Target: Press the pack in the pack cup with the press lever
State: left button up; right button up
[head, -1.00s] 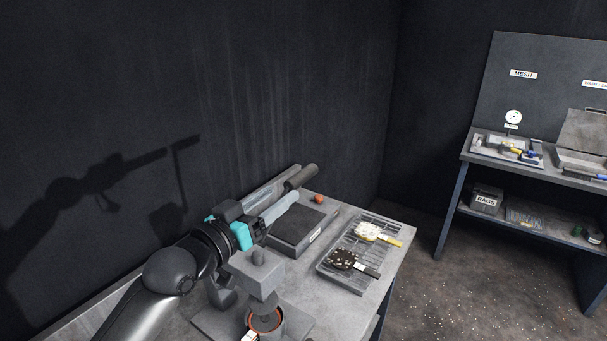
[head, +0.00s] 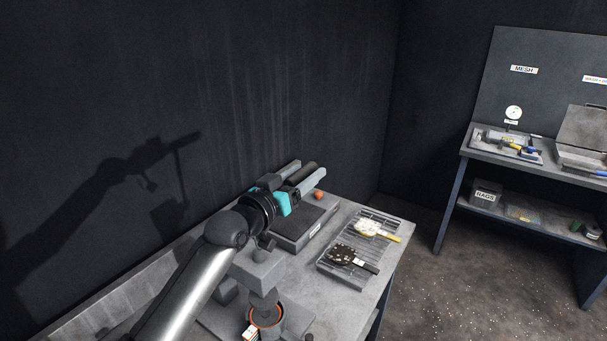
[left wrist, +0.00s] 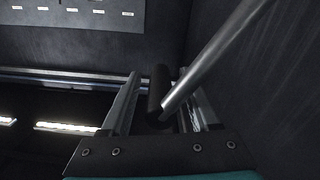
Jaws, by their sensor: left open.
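The press lever has a dark handle grip (head: 303,173), and in the left wrist view the grip (left wrist: 155,95) sits on a pale metal rod (left wrist: 215,60). My left gripper (head: 302,176) is open, with one finger on each side of the grip. The left wrist view also shows the grip between the open fingers (left wrist: 158,80); contact cannot be told. The press (head: 256,268) stands on the bench with its ram above the orange-rimmed pack cup (head: 266,322). The pack inside cannot be made out. My right gripper is not in view.
A dark flat block (head: 300,228) lies beside the press, near a small orange-red object (head: 319,195). A slatted tray (head: 333,277) holds two round-headed tools. The dark wall is close behind the lever. A second bench (head: 555,163) stands at the far right.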

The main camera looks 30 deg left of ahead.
pick_arm(q)
jog(key=shift+c, duration=0.4)
grip_shut()
dwell(0.9)
